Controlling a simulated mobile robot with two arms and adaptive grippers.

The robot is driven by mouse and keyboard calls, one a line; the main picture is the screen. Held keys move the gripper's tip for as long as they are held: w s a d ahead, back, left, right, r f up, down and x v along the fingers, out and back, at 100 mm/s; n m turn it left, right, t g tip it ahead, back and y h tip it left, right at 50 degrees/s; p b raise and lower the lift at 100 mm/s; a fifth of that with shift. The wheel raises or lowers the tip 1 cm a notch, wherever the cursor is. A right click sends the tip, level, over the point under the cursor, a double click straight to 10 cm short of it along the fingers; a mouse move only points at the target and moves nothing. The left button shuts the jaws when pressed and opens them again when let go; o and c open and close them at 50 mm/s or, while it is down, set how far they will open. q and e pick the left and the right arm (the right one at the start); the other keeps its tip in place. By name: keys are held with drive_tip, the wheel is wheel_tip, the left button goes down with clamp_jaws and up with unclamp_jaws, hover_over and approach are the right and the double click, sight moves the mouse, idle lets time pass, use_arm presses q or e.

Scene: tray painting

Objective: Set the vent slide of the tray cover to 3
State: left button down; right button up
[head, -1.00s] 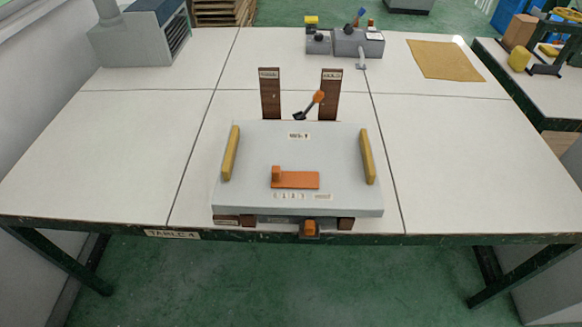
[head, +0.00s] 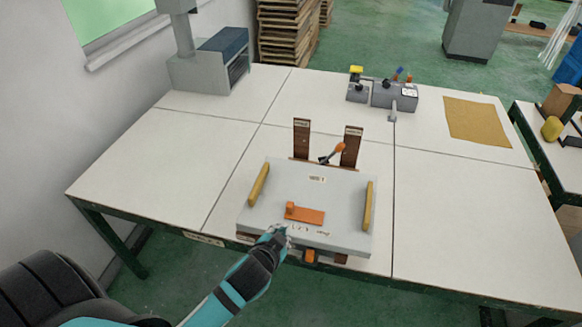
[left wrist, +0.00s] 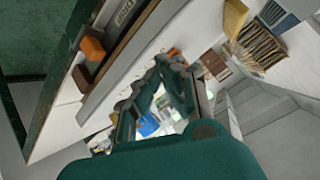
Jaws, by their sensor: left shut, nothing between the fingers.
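The grey tray cover (head: 335,200) lies on the table, with a yellow handle bar on its left (head: 259,185) and right (head: 368,205) sides. The orange vent slide (head: 306,215) sits on its front half, its raised knob at the slide's left end. A number scale (head: 312,231) lies in front of the slide, its left part hidden by my gripper. My left gripper (head: 282,232) is shut and empty at the cover's front edge, just left of and in front of the knob. In the left wrist view my gripper (left wrist: 165,75) fills the middle. My right gripper is not in view.
Two brown posts (head: 302,138) and an orange-tipped lever (head: 338,147) stand behind the cover. An orange block (head: 311,256) juts from below its front edge. A grey machine (head: 210,68) stands back left, control boxes (head: 394,95) at the back. The table's left side is clear.

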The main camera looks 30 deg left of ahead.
use_arm(q)
drive_tip(key=w+d+r+m+t+h, duration=0.25)
drive_tip(key=w+r+m+t, duration=0.2)
drive_tip(key=r, duration=0.35)
drive_tip(key=w+d+r+m+t+h, duration=0.2)
drive_tip(key=w+d+r+m+t, duration=0.1)
drive_tip(key=w+r, duration=0.4)
drive_tip(key=s+d+r+m+g+h+p, duration=0.1)
drive_tip(key=d+r+m+g+h, duration=0.3)
drive_tip(key=d+m+g+h, duration=1.1)
drive_tip(key=a+f+m+y, duration=0.9)
drive_tip(key=a+y, duration=0.1)
drive_tip(key=a, duration=0.1)
drive_tip(key=s+a+n+g+y, duration=0.1)
drive_tip(key=a+y, duration=0.6)
drive_tip(key=a, duration=1)
drive_tip(key=shift+a+n+g+p, duration=0.25)
drive_tip(key=shift+n+g+p, duration=0.2)
drive_tip(key=shift+g, duration=0.7)
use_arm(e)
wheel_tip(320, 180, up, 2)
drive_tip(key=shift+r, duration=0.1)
